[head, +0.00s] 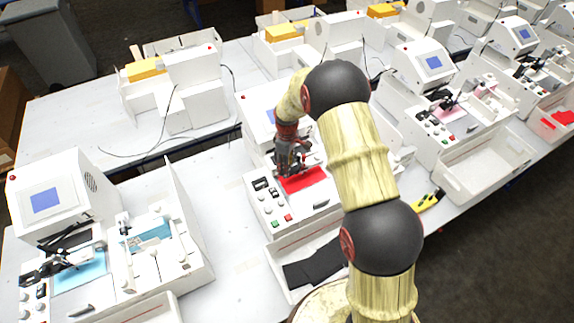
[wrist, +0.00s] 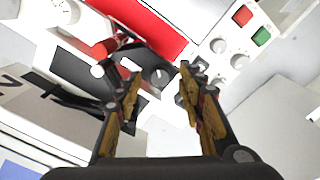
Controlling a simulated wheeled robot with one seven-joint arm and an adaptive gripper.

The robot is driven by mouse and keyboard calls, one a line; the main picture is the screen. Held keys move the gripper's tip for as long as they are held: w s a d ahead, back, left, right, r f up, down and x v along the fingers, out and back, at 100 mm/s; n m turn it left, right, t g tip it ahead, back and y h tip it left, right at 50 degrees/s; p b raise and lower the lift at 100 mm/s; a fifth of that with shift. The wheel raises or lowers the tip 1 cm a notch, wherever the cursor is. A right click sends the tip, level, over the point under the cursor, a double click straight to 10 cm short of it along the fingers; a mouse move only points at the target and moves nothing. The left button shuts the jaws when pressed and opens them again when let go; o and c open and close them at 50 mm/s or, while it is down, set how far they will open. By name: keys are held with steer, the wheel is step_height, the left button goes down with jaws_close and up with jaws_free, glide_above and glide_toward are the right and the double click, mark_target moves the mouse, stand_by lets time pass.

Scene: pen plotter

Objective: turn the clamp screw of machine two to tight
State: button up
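Machine two (head: 256,105) is a white plotter in the middle of the head view, largely behind my arm. My gripper (wrist: 160,73) is open, one finger on each side of this knob in the picture. I cannot tell whether the fingers touch it. In the head view my gripper (head: 291,172) is over the machine, by the red sheet (head: 303,181).
A red cylindrical part (wrist: 104,49) is close to my left finger in the wrist view. White knobs, a red button (wrist: 242,15) and a green button (wrist: 261,37) are on the panel. Another plotter (head: 62,193) stands left, with bare table between.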

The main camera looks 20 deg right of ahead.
steer(key=shift+f, duration=0.35)
steer(key=shift+c, duration=0.2)
jaws_close()
